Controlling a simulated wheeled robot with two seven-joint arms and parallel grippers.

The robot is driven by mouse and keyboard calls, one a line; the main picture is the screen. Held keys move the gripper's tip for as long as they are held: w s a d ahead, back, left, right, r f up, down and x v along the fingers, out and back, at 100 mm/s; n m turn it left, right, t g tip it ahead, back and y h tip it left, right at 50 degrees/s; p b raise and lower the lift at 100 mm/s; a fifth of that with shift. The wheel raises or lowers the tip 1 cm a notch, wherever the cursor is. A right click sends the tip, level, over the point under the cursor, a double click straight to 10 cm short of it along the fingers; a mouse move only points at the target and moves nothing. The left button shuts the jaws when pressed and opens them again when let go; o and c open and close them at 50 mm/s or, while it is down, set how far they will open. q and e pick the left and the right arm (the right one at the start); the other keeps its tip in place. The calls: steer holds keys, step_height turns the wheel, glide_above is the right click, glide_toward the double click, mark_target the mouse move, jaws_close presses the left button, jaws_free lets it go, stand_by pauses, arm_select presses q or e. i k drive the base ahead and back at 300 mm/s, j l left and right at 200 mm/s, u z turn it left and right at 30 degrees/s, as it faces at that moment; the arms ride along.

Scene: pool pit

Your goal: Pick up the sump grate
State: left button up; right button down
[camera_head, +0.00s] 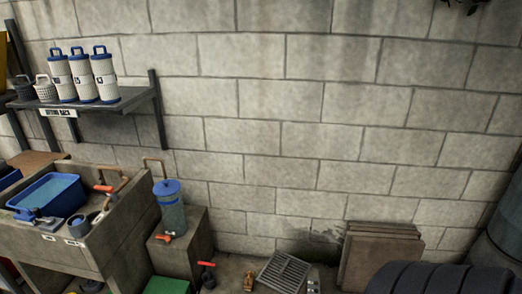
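A grey slotted metal grate (284,272), which looks like the sump grate, is low on the floor near the foot of the block wall. Its lower edge is cut off by the bottom of the view. I cannot tell whether it lies flat or tilted. Neither of my grippers shows in the head view.
Brown slabs (381,255) lean on the wall right of the grate; a dark ribbed shape (440,279) fills the lower right. At left are a sink (125,225), a block (182,258) bearing a blue-lidded container (171,210), and a drying rack (120,101) with filter cartridges.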

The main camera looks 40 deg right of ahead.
mark_target(288, 262)
steer(key=z, duration=1.65)
